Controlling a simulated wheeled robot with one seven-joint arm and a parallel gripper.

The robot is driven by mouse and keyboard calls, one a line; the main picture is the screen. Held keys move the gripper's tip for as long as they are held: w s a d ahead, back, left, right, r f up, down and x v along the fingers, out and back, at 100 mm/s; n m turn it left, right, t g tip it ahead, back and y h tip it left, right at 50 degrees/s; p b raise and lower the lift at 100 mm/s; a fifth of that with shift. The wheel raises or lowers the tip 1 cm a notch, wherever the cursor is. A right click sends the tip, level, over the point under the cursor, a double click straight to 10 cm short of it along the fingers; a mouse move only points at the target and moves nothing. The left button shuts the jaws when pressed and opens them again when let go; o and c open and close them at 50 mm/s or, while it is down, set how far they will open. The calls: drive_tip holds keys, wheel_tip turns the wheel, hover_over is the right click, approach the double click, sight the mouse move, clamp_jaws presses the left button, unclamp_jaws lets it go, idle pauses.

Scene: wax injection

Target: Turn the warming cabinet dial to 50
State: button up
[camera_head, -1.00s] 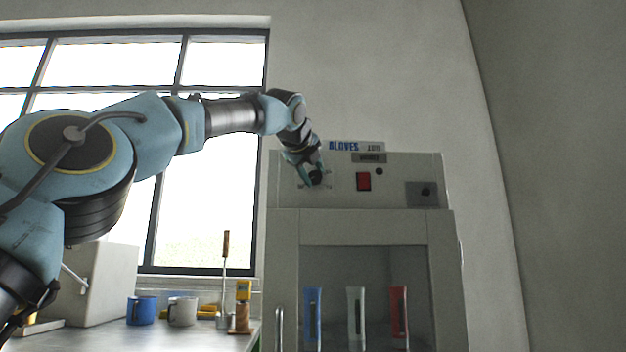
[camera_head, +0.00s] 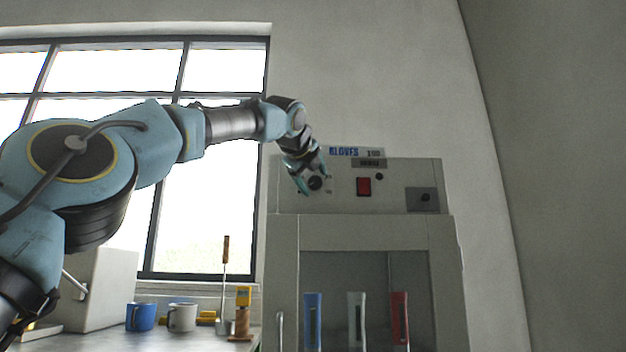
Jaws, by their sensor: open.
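The warming cabinet (camera_head: 372,231) is a grey box with a glazed front, standing against the wall right of the window. Its black round dial (camera_head: 315,183) sits at the left of the upper control panel. My gripper (camera_head: 312,186) is open at the dial, with one teal finger to its left and the other near its upper right. The dial face shows between the fingers. I cannot tell whether the fingers touch it. The dial's scale and pointer are too small to read.
A red switch (camera_head: 364,186) and a grey latch plate (camera_head: 422,199) are on the panel. Coloured tools stand behind the glass, including a blue one (camera_head: 313,320). A blue mug (camera_head: 140,316) and a white mug (camera_head: 182,317) stand on the left counter.

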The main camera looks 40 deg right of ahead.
drive_tip(key=b+v, duration=0.3)
drive_tip(key=v, duration=0.7)
drive_tip(key=shift+s+a+b, duration=0.25)
drive_tip(key=shift+a+b, duration=0.05)
drive_tip(key=shift+b, duration=0.05)
